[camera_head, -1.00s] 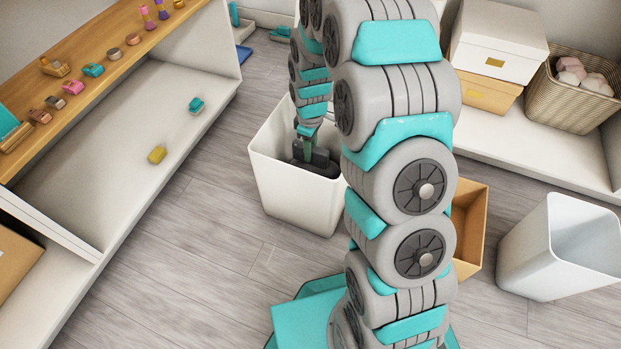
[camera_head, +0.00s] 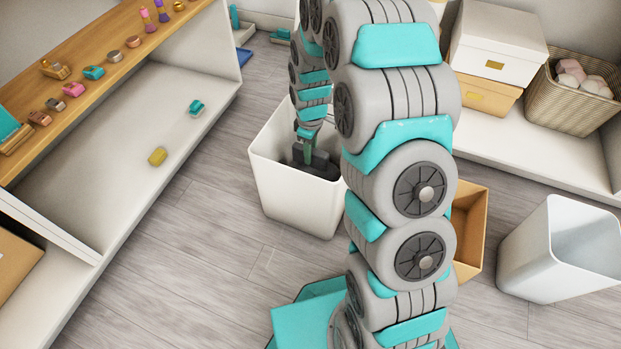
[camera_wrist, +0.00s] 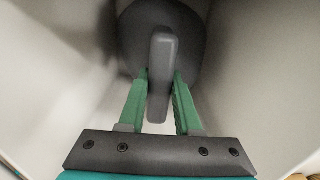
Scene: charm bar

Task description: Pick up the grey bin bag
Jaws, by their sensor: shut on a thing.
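The grey bin bag (camera_wrist: 187,52) is dark and rounded, with an upright tab-like neck (camera_wrist: 160,75) in the wrist view. It sits down inside a white bin (camera_head: 285,195). My gripper (camera_wrist: 160,100) reaches into that bin, with its two green fingers on either side of the neck, shut on it. In the head view my gripper (camera_head: 306,152) shows just below the bin's rim, with dark grey shapes around it. Most of the bag's lower body is hidden by the bin wall in the head view.
A second white bin (camera_head: 545,262) stands at the right, and a cardboard box (camera_head: 470,230) is partly behind my arm. A shelf unit (camera_head: 95,150) with small charms runs along the left. Boxes and a wicker basket (camera_head: 560,100) sit at the upper right.

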